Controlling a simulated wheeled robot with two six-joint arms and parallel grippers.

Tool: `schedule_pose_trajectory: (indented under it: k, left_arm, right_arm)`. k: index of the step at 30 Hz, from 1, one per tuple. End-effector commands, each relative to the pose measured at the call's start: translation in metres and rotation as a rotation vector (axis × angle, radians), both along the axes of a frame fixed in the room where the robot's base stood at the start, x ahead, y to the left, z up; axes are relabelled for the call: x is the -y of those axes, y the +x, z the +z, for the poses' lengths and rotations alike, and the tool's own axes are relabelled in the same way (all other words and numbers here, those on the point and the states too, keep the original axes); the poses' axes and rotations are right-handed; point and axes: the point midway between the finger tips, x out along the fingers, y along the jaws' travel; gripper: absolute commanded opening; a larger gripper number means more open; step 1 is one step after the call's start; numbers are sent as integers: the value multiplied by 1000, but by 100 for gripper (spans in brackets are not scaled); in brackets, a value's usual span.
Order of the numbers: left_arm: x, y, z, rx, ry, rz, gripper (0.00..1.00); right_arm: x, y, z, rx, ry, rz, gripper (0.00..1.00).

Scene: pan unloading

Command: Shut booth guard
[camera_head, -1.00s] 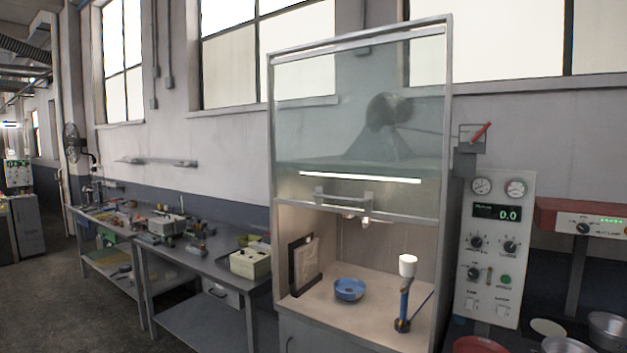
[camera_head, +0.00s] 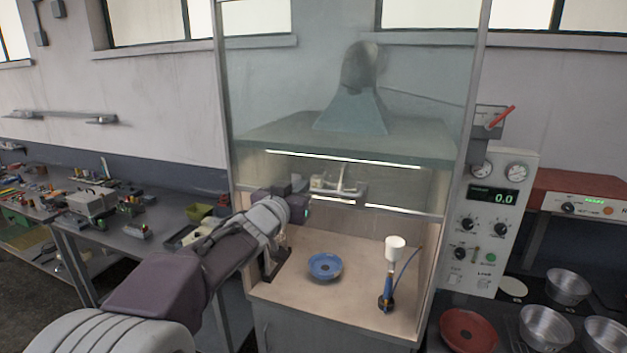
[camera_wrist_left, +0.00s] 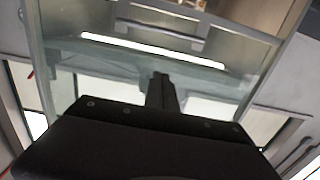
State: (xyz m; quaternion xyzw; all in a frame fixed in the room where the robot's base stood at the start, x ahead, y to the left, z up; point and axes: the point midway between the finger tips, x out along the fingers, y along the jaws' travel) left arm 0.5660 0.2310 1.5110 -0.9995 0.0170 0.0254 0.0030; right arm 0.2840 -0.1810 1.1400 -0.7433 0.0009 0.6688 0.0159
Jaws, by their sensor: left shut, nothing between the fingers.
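The booth guard (camera_head: 400,90) is a clear glass sash in the front of the booth. It stands raised, its metal lower rail (camera_head: 405,210) well above the booth floor, leaving the front open below. A pale bar handle (camera_head: 343,188) sits just above that rail. My left gripper (camera_head: 312,195) is at the guard's lower left, close to the handle; I cannot tell whether it touches. In the left wrist view its shut, empty fingers (camera_wrist_left: 160,88) point toward the guard's glass and the handle bar (camera_wrist_left: 160,32). My right gripper is not in view.
Inside the booth are a blue dish (camera_head: 325,266) and a blue spray tool with a white cup (camera_head: 395,248). A control panel (camera_head: 490,225) stands at the right, near metal pans (camera_head: 547,327) and a red bowl (camera_head: 468,328). A cluttered workbench (camera_head: 150,222) is at the left.

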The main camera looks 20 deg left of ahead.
Motion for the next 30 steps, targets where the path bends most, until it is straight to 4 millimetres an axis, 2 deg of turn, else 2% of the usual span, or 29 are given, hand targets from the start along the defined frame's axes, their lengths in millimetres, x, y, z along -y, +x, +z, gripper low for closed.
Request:
schedule_pose_trajectory:
  k: [5,17,21,24,30]
  left_arm:
    - [0,15,-2,-3,-1,0,0]
    - [4,100,-4,-5,-2,-1,0]
    - [3,105,-30,-5,-1,1,0]
    - [4,107,-40,-5,-2,0,0]
    - [3,108,-47,-2,-1,1,0]
  right_arm:
    - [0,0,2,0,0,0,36]
    - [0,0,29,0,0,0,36]
    - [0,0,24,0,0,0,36]
    - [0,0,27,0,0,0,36]
    - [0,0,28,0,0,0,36]
